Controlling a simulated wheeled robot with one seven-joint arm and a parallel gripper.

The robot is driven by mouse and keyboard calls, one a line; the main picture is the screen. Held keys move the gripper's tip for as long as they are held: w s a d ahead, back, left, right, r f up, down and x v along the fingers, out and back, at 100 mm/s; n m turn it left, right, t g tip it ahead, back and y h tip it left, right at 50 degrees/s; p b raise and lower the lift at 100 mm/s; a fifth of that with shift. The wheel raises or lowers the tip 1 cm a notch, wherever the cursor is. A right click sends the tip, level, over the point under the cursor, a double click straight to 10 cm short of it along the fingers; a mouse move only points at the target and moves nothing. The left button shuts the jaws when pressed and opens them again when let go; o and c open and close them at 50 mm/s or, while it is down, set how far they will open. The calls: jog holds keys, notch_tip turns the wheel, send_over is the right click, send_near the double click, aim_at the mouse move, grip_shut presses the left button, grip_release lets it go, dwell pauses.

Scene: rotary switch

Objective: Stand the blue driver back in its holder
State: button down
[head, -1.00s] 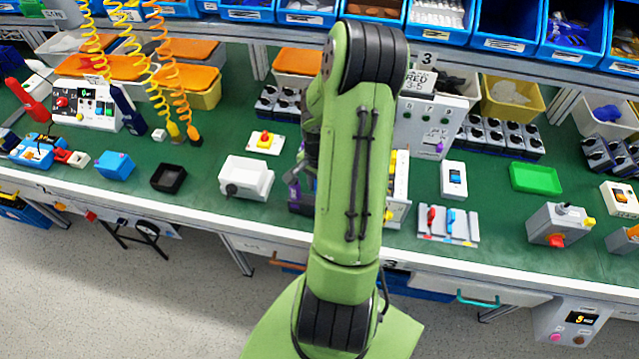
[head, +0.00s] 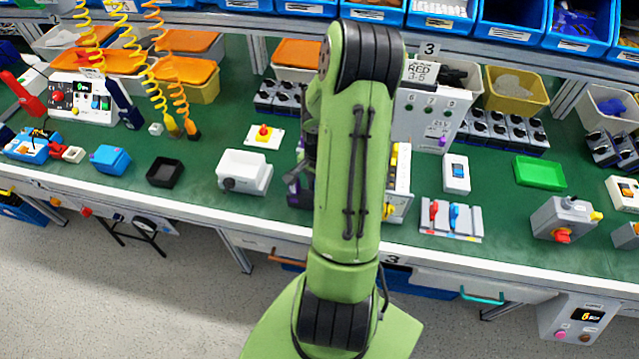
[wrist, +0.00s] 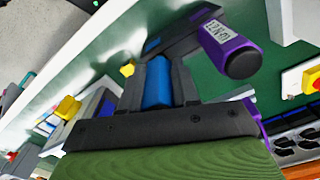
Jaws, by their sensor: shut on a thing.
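My gripper (wrist: 158,68) shows in the wrist view with its dark fingers closed on both sides of a blue cylindrical part (wrist: 158,86), which I take for the blue driver's grip. A dark body with a purple, labelled end (wrist: 240,58) lies just beyond the fingertips; I cannot tell whether it is joined to the blue part. In the head view my green arm hides the gripper and most of what it holds. A bit of purple (head: 297,188) shows at the arm's left edge. I cannot make out the driver's holder.
A white box (head: 244,170) and a black tray (head: 165,172) stand left of my arm. To the right are a red-and-blue lever panel (head: 450,220), a green tray (head: 540,172) and a grey switch box (head: 563,216). Coiled cables (head: 170,80) hang at the left.

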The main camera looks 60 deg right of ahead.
jog(key=shift+f+b, duration=0.55)
jog(key=shift+f, duration=0.15)
jog(key=c, duration=0.8)
grip_release()
jog(key=shift+o, duration=0.2)
notch_tip(320, 180, up, 16)
jog(key=p, duration=0.3)
jog(key=shift+f, duration=0.1)
